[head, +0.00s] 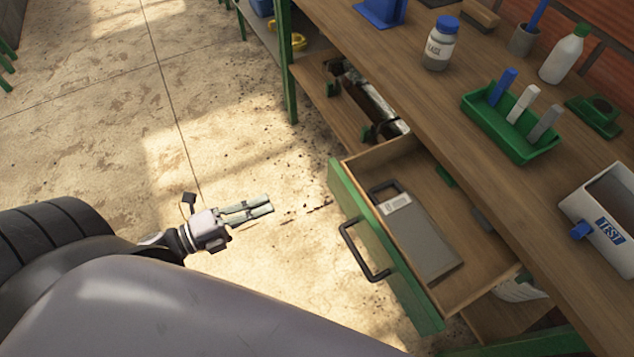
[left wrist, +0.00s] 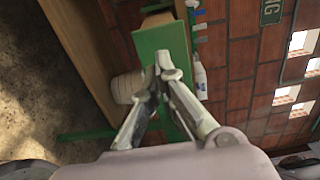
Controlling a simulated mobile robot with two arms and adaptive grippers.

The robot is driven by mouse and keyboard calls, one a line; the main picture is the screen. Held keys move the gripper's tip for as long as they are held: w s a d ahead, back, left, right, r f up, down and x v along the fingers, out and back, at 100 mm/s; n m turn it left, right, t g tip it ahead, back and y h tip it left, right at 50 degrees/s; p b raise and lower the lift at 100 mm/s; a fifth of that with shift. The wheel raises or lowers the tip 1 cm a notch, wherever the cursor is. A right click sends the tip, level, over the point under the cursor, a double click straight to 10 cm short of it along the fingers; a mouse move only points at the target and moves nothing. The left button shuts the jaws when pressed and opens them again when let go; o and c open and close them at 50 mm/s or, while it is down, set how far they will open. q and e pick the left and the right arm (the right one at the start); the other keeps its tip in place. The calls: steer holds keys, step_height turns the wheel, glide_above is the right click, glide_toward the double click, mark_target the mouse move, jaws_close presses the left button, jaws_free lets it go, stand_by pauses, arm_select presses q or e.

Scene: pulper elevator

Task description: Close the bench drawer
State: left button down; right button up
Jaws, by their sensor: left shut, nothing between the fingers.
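The bench drawer (head: 415,270) is pulled out from under the wooden bench (head: 410,75). It has a green front with a black bar handle (head: 365,252). A grey flat tool with a white label (head: 420,232) lies inside. My left gripper (head: 270,205) is shut and empty, over the floor to the left of the drawer front and apart from it. In the left wrist view my fingers (left wrist: 163,65) are together in front of a green panel (left wrist: 160,42), likely the drawer front. My right gripper is not in view.
On the bench stand a labelled jar (head: 440,45), a green tray with markers (head: 510,130), a white bottle (head: 565,55) and a white box marked TEST (head: 605,215). A green bench leg (head: 287,70) stands beyond the drawer. The floor (head: 110,110) at left is clear.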

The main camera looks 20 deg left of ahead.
mark_target(331, 177)
arm_select(q)
steer(key=p+x, duration=0.2)
steer(key=x, duration=1.1)
steer(key=shift+w+d, duration=0.25)
steer(key=shift+w+d, duration=0.1)
steer(key=b+x, duration=0.3)
steer(key=x, duration=1.6)
steer(key=shift+w+d, duration=0.2)
steer(key=shift+w, duration=0.05)
steer(key=shift+a, duration=0.1)
